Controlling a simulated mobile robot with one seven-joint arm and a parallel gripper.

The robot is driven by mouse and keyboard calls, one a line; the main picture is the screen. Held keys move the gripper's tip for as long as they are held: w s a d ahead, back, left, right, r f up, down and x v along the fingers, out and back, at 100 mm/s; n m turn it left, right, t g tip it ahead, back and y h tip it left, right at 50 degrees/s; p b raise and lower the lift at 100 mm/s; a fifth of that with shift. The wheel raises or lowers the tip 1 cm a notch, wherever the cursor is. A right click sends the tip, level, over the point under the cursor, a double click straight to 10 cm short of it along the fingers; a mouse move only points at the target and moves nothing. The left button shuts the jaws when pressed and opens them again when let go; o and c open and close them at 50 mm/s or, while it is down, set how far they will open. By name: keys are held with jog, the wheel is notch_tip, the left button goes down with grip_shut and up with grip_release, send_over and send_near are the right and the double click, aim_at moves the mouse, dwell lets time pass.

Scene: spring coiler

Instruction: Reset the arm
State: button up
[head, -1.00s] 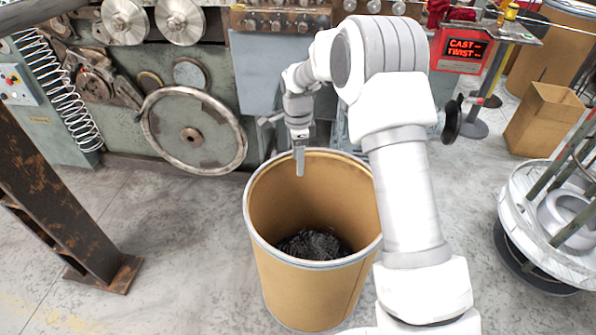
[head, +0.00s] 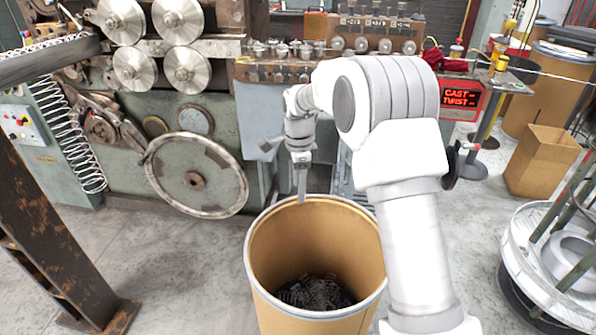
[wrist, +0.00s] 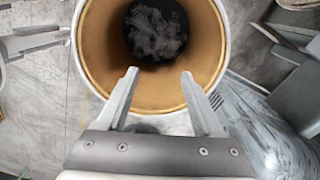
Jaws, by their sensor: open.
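My white arm reaches forward in the head view, and my gripper (head: 301,188) points down just above the far rim of a tan drum. In the wrist view my gripper (wrist: 160,78) has its two fingers spread apart with nothing between them. The drum (head: 262,240) stands open on the floor, with dark metal pieces (head: 315,291) at its bottom. In the wrist view the drum (wrist: 105,45) lies beyond the fingertips, and the dark pieces (wrist: 155,30) show inside it.
The coiling machine (head: 245,110) with its large handwheel (head: 195,175) stands behind the drum. A rusty steel post (head: 45,235) is at left. A red display (head: 460,98), a cardboard box (head: 540,160) and a round wire reel (head: 525,255) are at right. Floor left of the drum is clear.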

jog(key=s+d+r+n+t+p, duration=0.1)
jog(key=s+d+r+n+p, duration=0.1)
jog(key=s+r, duration=0.35)
jog(key=s+d+r+n+t+p, duration=0.1)
jog(key=s+d+r+n+p, duration=0.15)
jog(key=r, duration=0.65)
jog(key=s+d+r+n+t+p, duration=0.1)
jog(key=s+d+r+n, duration=0.15)
jog(key=s+r, duration=0.4)
jog(key=s+d+r+n+t+p, duration=0.1)
jog(key=s+r+n+p, duration=0.1)
jog(key=s, duration=0.4)
jog(key=s+d+r+n+p, duration=0.2)
jog(key=s+r+n, duration=0.1)
jog(key=s, duration=0.3)
jog(key=s+d+r+n+t+p, duration=0.1)
jog(key=s+r+n+p, duration=0.1)
jog(key=s, duration=0.4)
jog(key=shift+s+d+r+n+t, duration=0.35)
jog(key=shift+r+n, duration=0.2)
jog(key=shift+n, duration=0.55)
jog(key=shift+c, duration=1.4)
jog(key=shift+s, duration=0.15)
